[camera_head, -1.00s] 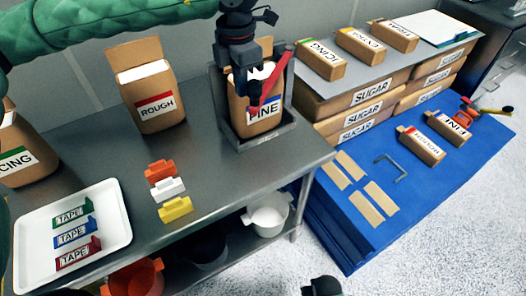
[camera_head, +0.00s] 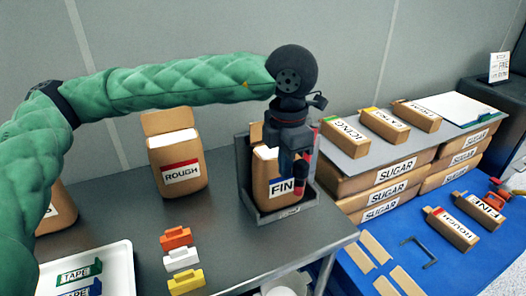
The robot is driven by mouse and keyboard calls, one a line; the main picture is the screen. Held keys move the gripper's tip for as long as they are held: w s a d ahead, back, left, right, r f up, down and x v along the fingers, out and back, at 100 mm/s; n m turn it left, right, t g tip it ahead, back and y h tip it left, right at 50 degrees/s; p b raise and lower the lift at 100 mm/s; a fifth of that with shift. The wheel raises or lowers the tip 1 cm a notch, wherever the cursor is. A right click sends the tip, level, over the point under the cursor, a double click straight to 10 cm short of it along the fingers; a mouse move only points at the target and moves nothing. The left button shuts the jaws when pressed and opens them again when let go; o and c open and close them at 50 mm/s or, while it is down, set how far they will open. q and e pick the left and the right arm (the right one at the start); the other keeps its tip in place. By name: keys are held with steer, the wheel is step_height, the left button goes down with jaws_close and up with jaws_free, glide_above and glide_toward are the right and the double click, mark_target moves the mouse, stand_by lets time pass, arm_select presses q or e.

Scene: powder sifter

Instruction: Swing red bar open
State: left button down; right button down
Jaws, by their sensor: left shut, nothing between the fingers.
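The FINE bag (camera_head: 266,180), a brown paper bag with a blue-striped label, stands in a grey metal holder (camera_head: 247,205) at the table's right end. The red bar (camera_head: 315,152) is mostly hidden behind my left gripper; only bits of red show at the bag's right front. My left gripper (camera_head: 299,192) points down in front of the right part of the bag and covers part of its label. It is shut with nothing in it. Whether it touches the bar I cannot tell. My right gripper is out of view.
A ROUGH bag (camera_head: 178,165) stands left of the holder. Orange, white and yellow clips (camera_head: 182,259) lie in front, beside a white tray (camera_head: 118,262) of tape pieces. SUGAR boxes (camera_head: 392,172) with small bags on top stand close on the right.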

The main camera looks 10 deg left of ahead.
arm_select(q)
steer(key=d+b, duration=0.3)
steer(key=d, duration=0.3)
steer(key=shift+s+d, duration=0.4)
stand_by(0.3)
steer(key=shift+d, duration=0.1)
steer(key=w+d+b, duration=0.1)
steer(key=d+b, duration=0.1)
steer(key=d, duration=0.4)
steer(key=shift+d+b, duration=0.3)
steer(key=shift+d, duration=0.1)
stand_by(0.3)
steer(key=shift+d, duration=0.1)
steer(key=w+d+b, duration=0.2)
steer(key=w+d, duration=0.1)
steer(key=d, duration=0.3)
stand_by(0.8)
steer(key=shift+r, duration=0.2)
